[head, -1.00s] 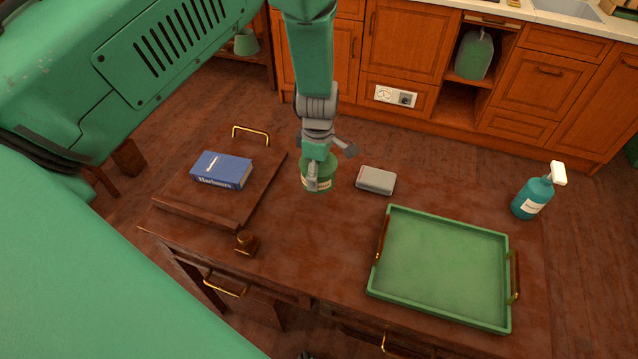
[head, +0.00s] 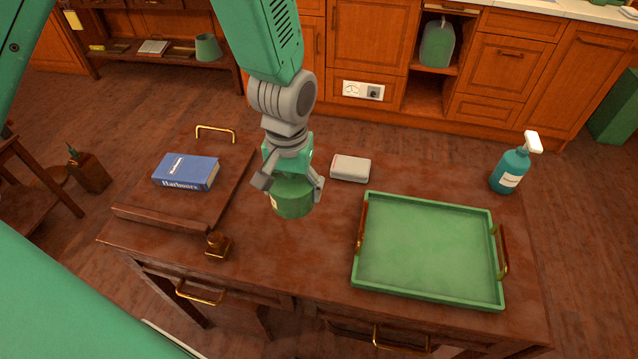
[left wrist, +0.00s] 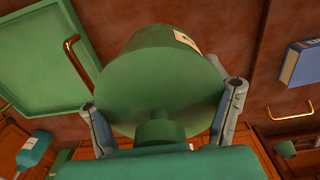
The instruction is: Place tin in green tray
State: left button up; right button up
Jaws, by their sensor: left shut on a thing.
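The green tin (head: 292,200), round with a pale label, is held in my left gripper (head: 292,188) over the middle of the table, left of the tray. In the left wrist view the tin's round green face (left wrist: 155,90) with a small knob fills the middle, and the gripper's fingers (left wrist: 165,115) press on both its sides. Whether the tin's underside touches the table is hard to tell. The green tray (head: 428,248), with wooden handles at its two ends, lies empty on the right of the table; it also shows at the upper left in the left wrist view (left wrist: 35,60). My right gripper is not in view.
A grey-white box (head: 350,168) lies behind the tray's left corner. A teal spray bottle (head: 509,170) stands behind its right corner.

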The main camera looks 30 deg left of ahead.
aim_at(399, 242)
jog(key=z, duration=0.9)
jog(key=k+z, duration=0.3)
jog(key=k, duration=0.15)
